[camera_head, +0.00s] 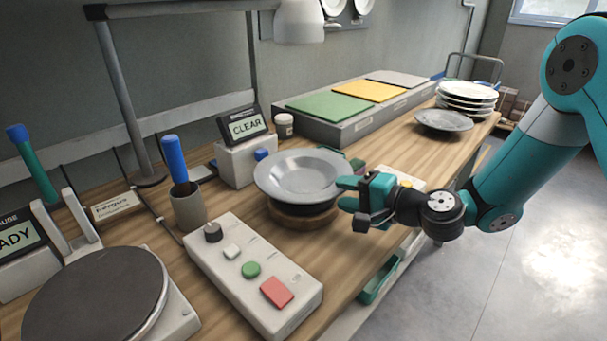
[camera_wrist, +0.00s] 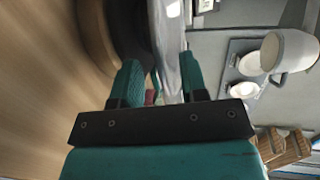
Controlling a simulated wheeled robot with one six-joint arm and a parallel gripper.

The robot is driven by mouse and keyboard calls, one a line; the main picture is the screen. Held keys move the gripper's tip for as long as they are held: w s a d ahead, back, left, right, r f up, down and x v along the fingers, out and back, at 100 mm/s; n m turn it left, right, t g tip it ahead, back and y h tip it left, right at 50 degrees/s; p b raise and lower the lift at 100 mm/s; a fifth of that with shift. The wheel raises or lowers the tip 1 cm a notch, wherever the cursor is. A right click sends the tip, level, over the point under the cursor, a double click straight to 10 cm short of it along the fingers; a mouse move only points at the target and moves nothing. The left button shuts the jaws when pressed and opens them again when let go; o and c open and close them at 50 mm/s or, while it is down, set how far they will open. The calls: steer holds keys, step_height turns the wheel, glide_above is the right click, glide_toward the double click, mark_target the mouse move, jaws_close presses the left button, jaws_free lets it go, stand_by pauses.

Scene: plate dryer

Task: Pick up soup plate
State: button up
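The soup plate (camera_head: 300,173) is a wide grey dish with a deep well. It sits level on a dark round stand with a wooden base (camera_head: 303,218), in the middle of the bench. My gripper (camera_head: 350,192) is at the plate's right-hand rim. In the wrist view, the pale plate edge (camera_wrist: 168,35) stands between the two teal fingers of my gripper (camera_wrist: 160,68). The fingers are open, one on each side of the rim, with visible gaps. The far side of the plate is hidden in the wrist view.
A button panel (camera_head: 250,270) is in front of the plate. A "CLEAR" display box (camera_head: 247,160) stands behind it, and a cup with a blue-handled tool (camera_head: 187,208) is left. A plate stack (camera_head: 467,95) and a grey plate (camera_head: 443,121) are at the far right.

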steer(key=shift+x, duration=1)
steer(key=shift+c, duration=0.5)
jaws_close()
steer(key=shift+r, duration=0.1)
steer(key=shift+r, duration=0.15)
